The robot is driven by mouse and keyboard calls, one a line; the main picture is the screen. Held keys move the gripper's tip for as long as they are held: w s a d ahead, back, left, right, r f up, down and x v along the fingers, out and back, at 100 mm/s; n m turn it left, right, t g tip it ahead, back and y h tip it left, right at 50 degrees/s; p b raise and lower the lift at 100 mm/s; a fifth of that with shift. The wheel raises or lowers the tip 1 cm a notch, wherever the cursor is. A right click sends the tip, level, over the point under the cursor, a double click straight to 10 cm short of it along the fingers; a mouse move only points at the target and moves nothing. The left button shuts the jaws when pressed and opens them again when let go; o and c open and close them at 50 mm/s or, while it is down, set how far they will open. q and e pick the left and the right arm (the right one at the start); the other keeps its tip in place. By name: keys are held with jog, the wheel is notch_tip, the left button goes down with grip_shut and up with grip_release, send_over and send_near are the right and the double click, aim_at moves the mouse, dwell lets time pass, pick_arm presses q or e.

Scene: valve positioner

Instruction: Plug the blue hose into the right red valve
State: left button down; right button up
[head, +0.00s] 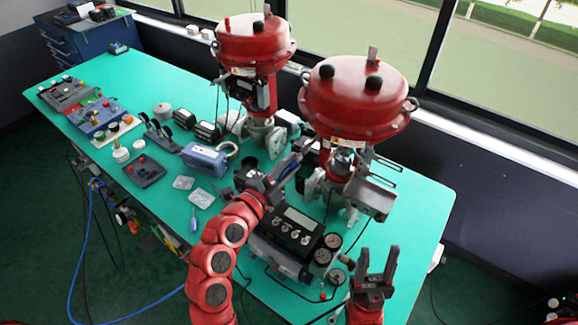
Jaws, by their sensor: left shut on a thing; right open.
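The right red valve (357,97) stands on the green table at the right, with a round red top and metal body below. My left gripper (292,168) is shut beside the lower body of this valve. What it holds is too small and hidden to make out. The blue hose (76,270) hangs at the table's left side, loops on the floor and passes out of sight behind my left arm; its end does not show. My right gripper (378,268) is open and empty, pointing up near the table's front right.
A second red valve (254,45) stands further back left. A positioner box with a display and gauges (297,228) lies below my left gripper. Windows line the back.

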pick_arm(q)
jog(key=shift+w+d, duration=0.25)
jog(key=shift+w, duration=0.15)
jog(key=c, duration=0.7)
grip_release()
jog(key=shift+o, duration=0.2)
jog(key=shift+b, duration=0.3)
jog(key=shift+s+a+f, duration=0.15)
jog(key=shift+s+a, duration=0.05)
jog(key=shift+s, duration=0.1)
jog(key=p+v, duration=0.5)
jog(key=v, duration=1.1)
jog(key=shift+s+a, duration=0.2)
jog(key=shift+s, duration=0.1)
